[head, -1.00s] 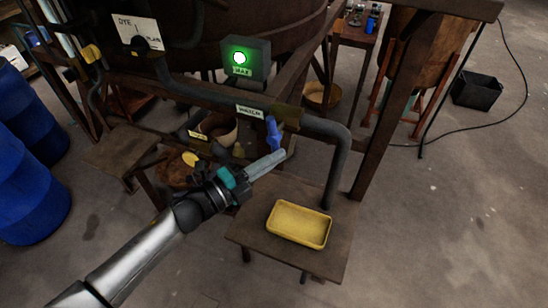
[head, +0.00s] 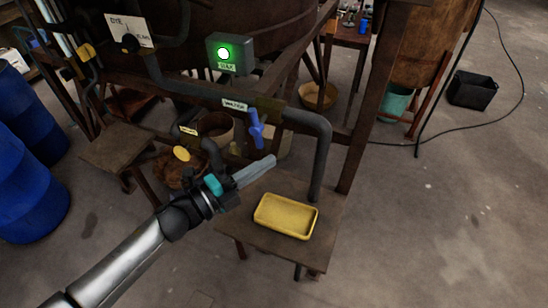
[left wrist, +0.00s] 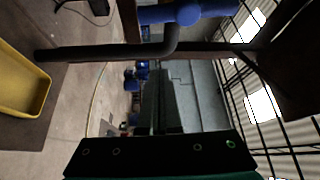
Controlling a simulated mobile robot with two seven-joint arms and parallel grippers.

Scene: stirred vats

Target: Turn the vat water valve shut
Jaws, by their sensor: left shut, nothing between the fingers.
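The water valve (head: 256,130) has a blue handle that hangs down from the dark pipe under the vat, beside a small "WATER" label (head: 235,104). Its blue handle also shows at the top of the left wrist view (left wrist: 183,12). My left gripper (head: 273,160) is shut and empty. In the head view its tip appears just below and right of the handle, with a visible gap between them. My right gripper is not in view.
A yellow tray (head: 286,216) sits on a low wooden table (head: 240,232) below the pipe's bend (head: 322,130). A control box with a lit green lamp (head: 223,53) is above the valve. Blue barrels (head: 30,180) stand at the left. The floor at right is mostly clear.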

